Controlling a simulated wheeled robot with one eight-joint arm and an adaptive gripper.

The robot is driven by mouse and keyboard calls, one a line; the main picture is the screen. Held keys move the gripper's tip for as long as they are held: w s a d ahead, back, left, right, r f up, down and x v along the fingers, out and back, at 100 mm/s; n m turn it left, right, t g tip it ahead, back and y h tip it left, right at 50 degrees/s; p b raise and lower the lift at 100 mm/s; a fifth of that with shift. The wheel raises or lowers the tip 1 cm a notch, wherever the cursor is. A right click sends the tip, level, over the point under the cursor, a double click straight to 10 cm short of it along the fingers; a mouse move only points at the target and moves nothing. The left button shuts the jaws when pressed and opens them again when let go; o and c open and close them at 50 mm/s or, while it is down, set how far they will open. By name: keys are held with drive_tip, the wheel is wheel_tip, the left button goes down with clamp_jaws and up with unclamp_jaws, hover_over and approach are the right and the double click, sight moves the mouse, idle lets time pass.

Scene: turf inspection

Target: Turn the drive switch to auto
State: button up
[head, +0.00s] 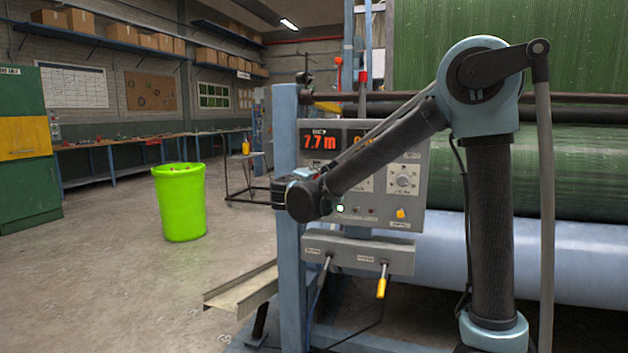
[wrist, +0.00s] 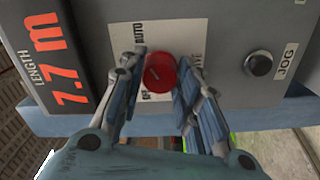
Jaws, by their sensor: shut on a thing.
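The drive switch is a red round knob (wrist: 160,72) on a white label plate (wrist: 181,33) of the grey control panel. The plate reads AUTO near the top left and OFF at the lower left, with a partly covered word, likely DRIVE, at the right. My gripper (wrist: 161,80) is shut on the knob, one finger on each side of it. A short mark shows on the knob's face, but I cannot tell clearly which word it points at. In the head view my forearm covers the switch, and the fingers are mostly hidden.
The panel (head: 412,218) carries a red LENGTH display (head: 320,142) of 7.7 m, which also shows in the wrist view (wrist: 55,60). A black JOG button (wrist: 258,65) sits to the knob's right. Below hangs a box with levers (head: 350,252). A green bin (head: 180,205) stands left on open floor.

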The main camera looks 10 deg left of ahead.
drive_tip(key=shift+d+f, duration=0.15)
drive_tip(key=shift+f, duration=0.05)
idle(0.3)
drive_tip(key=o, duration=1.1)
drive_tip(key=shift+c, duration=0.2)
drive_tip(key=shift+r, duration=0.1)
drive_tip(key=s+a, duration=0.1)
drive_tip(key=s, duration=1.1)
drive_tip(key=shift+w, duration=0.1)
